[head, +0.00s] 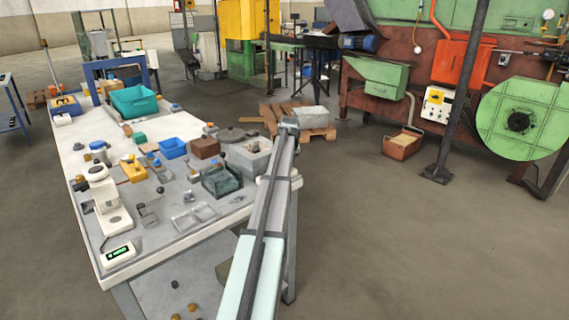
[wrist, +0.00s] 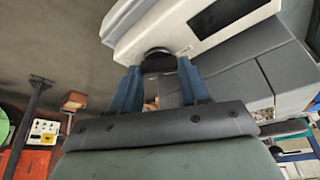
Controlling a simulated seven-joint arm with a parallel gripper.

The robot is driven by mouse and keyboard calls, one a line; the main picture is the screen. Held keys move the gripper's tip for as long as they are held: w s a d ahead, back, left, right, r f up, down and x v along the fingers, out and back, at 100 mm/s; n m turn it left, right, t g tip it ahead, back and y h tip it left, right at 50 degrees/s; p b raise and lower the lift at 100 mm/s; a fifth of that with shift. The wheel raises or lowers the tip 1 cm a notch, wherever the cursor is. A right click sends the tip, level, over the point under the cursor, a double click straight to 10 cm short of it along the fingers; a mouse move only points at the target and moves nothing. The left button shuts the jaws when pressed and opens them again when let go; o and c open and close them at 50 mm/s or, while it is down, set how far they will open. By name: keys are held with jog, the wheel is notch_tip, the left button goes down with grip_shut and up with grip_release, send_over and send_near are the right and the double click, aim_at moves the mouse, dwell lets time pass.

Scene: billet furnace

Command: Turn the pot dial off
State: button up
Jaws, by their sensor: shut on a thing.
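In the wrist view my gripper (wrist: 158,69) has its two blue fingers closed about a dark round dial (wrist: 157,54). The dial sits on the edge of a pale body with a black rectangular panel (wrist: 215,15), which I take to be the pot. The fingers cover parts of the dial, and I see no mark showing its setting. In the head view my arm hides the gripper and dial. A grey boxy unit (head: 247,160), possibly the same pot, stands by the arm at the table's right edge.
The white table (head: 165,235) is crowded with a teal bin (head: 135,101), a blue tray (head: 172,148), a brown block (head: 205,148) and a dark glassy box (head: 221,181). A pallet (head: 318,132) lies beyond it.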

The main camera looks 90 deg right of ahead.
dwell(0.4)
jog(key=o, duration=0.8)
jog(key=shift+r, duration=0.1)
jog(key=v, duration=1.3)
jog(key=shift+s+a+r, duration=0.1)
jog(key=shift+a+r, duration=0.05)
jog(key=shift+r, duration=0.15)
